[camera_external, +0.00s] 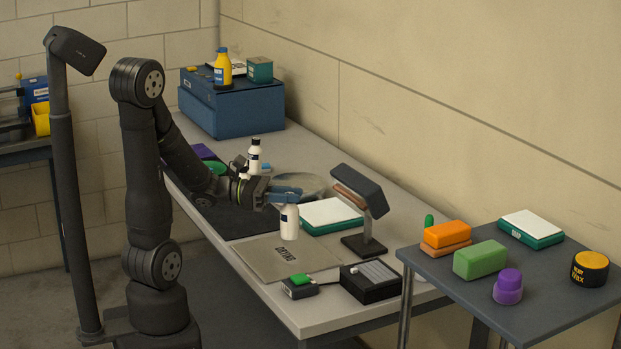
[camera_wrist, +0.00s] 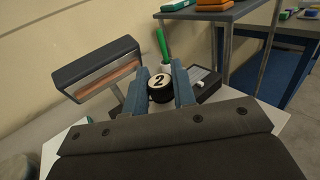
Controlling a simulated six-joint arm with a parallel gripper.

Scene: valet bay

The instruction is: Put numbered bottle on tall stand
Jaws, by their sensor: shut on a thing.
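My gripper (camera_external: 287,194) is shut on a white bottle (camera_external: 289,222) with a dark label. Its blue-grey fingers (camera_wrist: 168,92) are on either side of a black cap (camera_wrist: 159,82) marked 2 in the wrist view. The bottle is upright near the DRYING mat (camera_external: 270,262); I cannot tell whether its base touches anything. The fingers hide its cap in the external view. A black stand with a tilted head (camera_external: 358,191) is right of my gripper, and it also shows in the wrist view (camera_wrist: 95,75). I cannot tell which thing is the tall stand.
Another white bottle (camera_external: 254,157) stands behind my wrist. A white-topped green case (camera_external: 331,216) lies behind the held bottle. A black box (camera_external: 371,281) is at the bench's front. A grey side table (camera_external: 550,310) with colored blocks is at right. A blue cabinet (camera_external: 232,110) is at the back.

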